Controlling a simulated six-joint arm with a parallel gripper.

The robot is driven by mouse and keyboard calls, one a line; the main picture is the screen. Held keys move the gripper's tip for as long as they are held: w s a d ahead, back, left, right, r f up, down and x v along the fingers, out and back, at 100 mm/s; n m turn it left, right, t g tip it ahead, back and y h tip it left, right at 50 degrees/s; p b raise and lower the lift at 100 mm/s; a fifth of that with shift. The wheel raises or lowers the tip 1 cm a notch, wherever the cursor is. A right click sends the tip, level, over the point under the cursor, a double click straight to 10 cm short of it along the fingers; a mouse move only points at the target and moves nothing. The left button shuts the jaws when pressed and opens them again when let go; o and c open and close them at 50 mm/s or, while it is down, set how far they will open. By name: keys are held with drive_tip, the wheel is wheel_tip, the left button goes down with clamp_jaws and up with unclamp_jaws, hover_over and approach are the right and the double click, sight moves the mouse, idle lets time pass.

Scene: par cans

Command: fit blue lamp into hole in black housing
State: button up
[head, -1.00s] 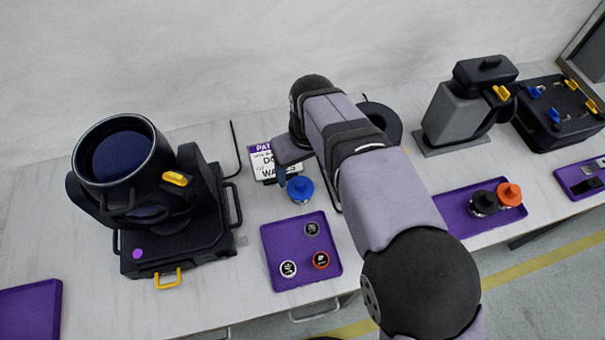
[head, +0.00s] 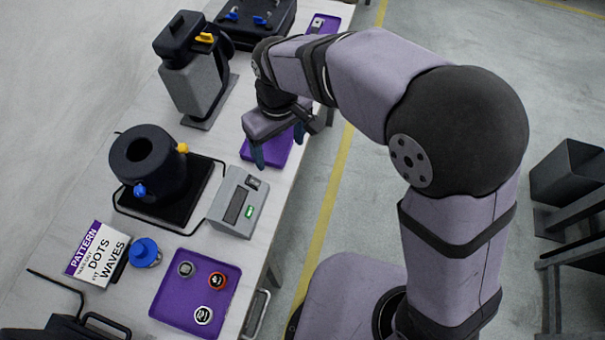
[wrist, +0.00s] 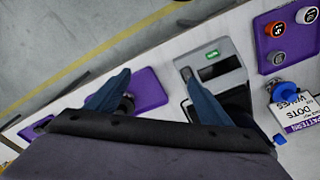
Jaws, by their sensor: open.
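The blue lamp (head: 145,252) has a blue cap over a metallic base and stands on the table beside the pattern sign. It also shows in the wrist view (wrist: 286,91) near the right edge. The black housing (head: 124,160) is a short upright cylinder with a round hole in its top, on a black base. A blue knob and a yellow knob are on its side. My gripper (head: 279,153) is open and empty, above the far purple tray and away from the lamp. In the wrist view its two blue fingers (wrist: 156,74) are spread apart.
A purple tray (head: 168,307) holds three round discs. The far purple tray (wrist: 151,91) lies under my gripper, a dark object partly hidden by a finger. A grey-black fixture (head: 195,85) stands behind.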

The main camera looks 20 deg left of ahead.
drive_tip(key=w+d+m, duration=0.3)
drive_tip(key=d+m, duration=0.1)
drive_tip(key=d, duration=0.9)
drive_tip(key=s+d+f+m, duration=0.1)
drive_tip(key=s+d+m, duration=0.2)
drive_tip(key=d, duration=0.6)
drive_tip(key=s+d+f+m, duration=0.2)
drive_tip(key=s+d+m, duration=0.2)
drive_tip(key=d, duration=0.6)
drive_tip(key=shift+s+h, duration=0.3)
drive_tip(key=shift+s, duration=0.55)
drive_tip(key=c, duration=0.7)
